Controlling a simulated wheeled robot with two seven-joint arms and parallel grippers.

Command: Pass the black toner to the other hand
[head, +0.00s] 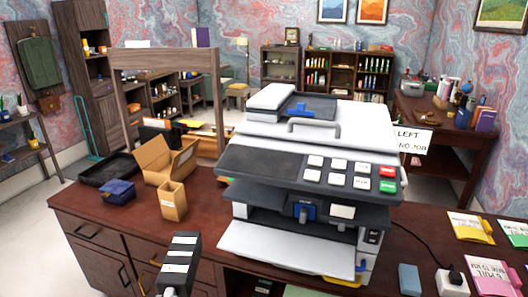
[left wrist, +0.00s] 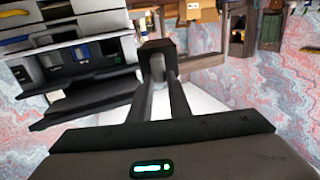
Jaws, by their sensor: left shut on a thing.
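The black toner (head: 186,247), a dark upright block with white bands on one side, is at the bottom of the head view, left of the printer. In the left wrist view the toner (left wrist: 157,47) shows as a dark block at the fingertips. My left gripper (left wrist: 158,72) is shut on it and holds it upright. In the head view only a small part of that gripper shows at the bottom edge. My right gripper is in neither view.
A large white and grey printer (head: 262,165) with its front open fills the middle of the desk (head: 120,215). An open cardboard box (head: 155,165), a small carton (head: 172,203), a blue item (head: 117,191) and a black tray (head: 92,172) stand left. Colored packets (head: 470,228) lie right.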

